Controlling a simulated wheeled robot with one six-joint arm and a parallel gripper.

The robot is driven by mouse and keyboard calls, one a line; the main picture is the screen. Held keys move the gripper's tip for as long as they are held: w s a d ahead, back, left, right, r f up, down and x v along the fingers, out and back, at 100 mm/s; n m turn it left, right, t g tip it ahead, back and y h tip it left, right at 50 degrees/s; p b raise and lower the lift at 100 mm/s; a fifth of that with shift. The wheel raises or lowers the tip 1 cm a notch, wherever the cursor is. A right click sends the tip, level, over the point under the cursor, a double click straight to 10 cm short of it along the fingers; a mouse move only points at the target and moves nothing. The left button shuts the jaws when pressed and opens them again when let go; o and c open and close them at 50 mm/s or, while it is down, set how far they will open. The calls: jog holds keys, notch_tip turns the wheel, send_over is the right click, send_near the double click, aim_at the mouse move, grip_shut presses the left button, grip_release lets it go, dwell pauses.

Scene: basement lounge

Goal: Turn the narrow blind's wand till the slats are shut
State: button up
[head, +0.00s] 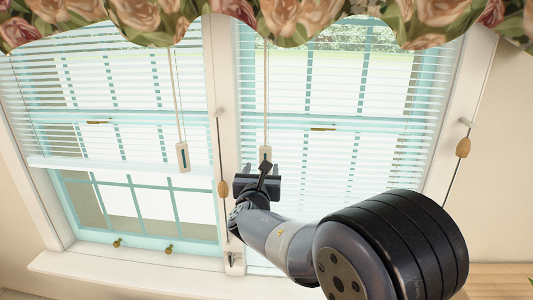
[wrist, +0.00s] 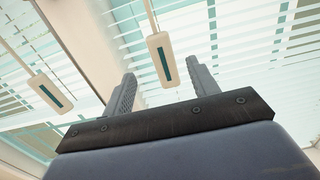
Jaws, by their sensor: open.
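Two white blinds hang side by side. The left blind (head: 95,80) ends partway down at a bottom rail; the right blind (head: 400,130) hangs lower. The outside shows between the slats of both. I cannot tell which is narrower. The right blind's wand (head: 265,85) hangs near its left edge and ends in a pale handle (wrist: 160,60) with a dark stripe. My gripper (head: 257,180) (wrist: 164,76) is open and empty just below this handle, which appears between the fingertips in the wrist view. The left blind's wand handle (head: 183,157) also shows in the wrist view (wrist: 50,93).
Cords with wooden toggles (head: 223,188) hang on the middle post and the right frame (head: 463,148). A floral valance (head: 270,20) runs across the top. A white sill (head: 120,268) lies below the left window. The wall at the right is bare.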

aim_at(265, 155)
jog(key=w+p, duration=0.3)
jog(key=w, duration=0.5)
jog(key=shift+w+d, duration=0.15)
jog(key=shift+w, duration=0.15)
jog(key=shift+c, duration=0.6)
jog(key=c, duration=0.9)
jog(key=shift+o, duration=0.2)
